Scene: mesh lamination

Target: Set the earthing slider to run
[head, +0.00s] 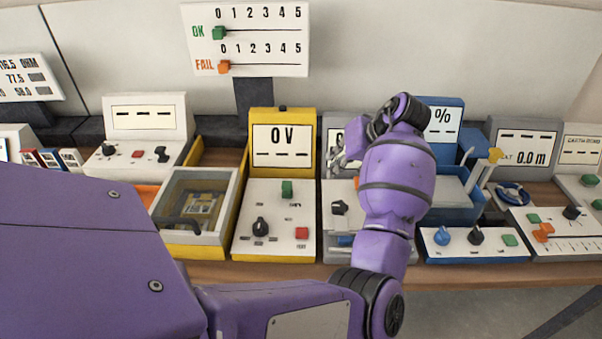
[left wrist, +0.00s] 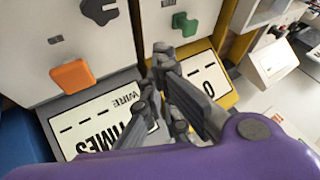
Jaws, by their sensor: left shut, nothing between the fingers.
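At the far right of the head view, a grey console's sloped panel (head: 580,245) carries orange pieces (head: 541,233) near a printed scale with ticks. A display (head: 580,150) that seems to read "EARTHING OHM" stands behind it, cut by the picture's edge. I cannot tell which piece is the earthing slider, and its labels are too small to read. My left gripper (head: 350,150) is in front of a grey console in the middle, well to the left of these, partly hidden by its own wrist. In the left wrist view its fingers (left wrist: 165,75) are shut and empty. My right gripper is not in view.
A yellow console (head: 275,215) with a "0 V" display stands left of my gripper. A blue console (head: 460,243) with knobs lies between my left arm and the far-right panel. A blue cable coil (head: 512,195) lies behind that. A score board (head: 245,40) stands at the back.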

